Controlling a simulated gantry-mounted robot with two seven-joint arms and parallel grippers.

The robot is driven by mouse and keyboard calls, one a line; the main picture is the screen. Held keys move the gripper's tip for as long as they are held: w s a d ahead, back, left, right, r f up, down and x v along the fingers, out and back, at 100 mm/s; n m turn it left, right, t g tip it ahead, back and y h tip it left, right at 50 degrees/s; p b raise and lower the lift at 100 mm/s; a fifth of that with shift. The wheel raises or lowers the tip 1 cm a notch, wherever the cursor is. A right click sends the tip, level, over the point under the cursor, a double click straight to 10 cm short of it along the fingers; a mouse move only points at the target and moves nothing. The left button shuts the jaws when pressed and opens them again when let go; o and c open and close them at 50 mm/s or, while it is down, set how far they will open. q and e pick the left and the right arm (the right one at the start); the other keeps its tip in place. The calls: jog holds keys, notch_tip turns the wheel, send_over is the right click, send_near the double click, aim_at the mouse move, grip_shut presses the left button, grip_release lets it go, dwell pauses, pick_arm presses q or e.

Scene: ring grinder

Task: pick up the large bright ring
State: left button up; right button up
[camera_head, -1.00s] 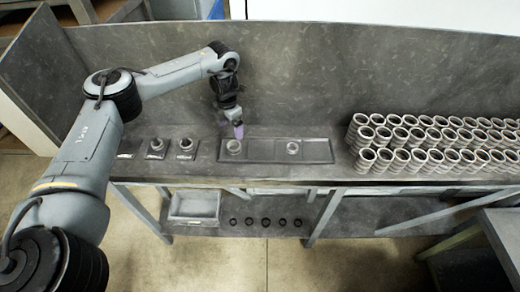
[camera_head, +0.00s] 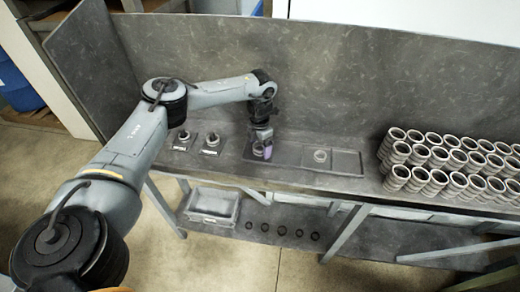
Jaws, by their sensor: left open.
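A bright metal ring (camera_head: 258,149) sits on the left part of the dark two-part tray (camera_head: 290,166) on the bench. My left gripper (camera_head: 266,153) points down at this ring and covers its right side. The gripper is open; whether its fingers touch the ring or stand around it is too small to tell. A second bright ring (camera_head: 320,156) sits on the right part of the tray, clear of the gripper. My right gripper is not in view.
Several stacked metal rings (camera_head: 440,160) fill the bench's right side. Two small dark holders (camera_head: 211,144) stand left of the tray. A tall grey panel (camera_head: 330,85) closes the bench's back. A grey bin (camera_head: 212,206) and several dark rings (camera_head: 282,230) lie on the lower shelf.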

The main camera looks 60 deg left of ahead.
pick_arm(q)
jog(key=shift+f, duration=0.15)
jog(key=c, duration=1.3)
jog(key=shift+o, duration=0.2)
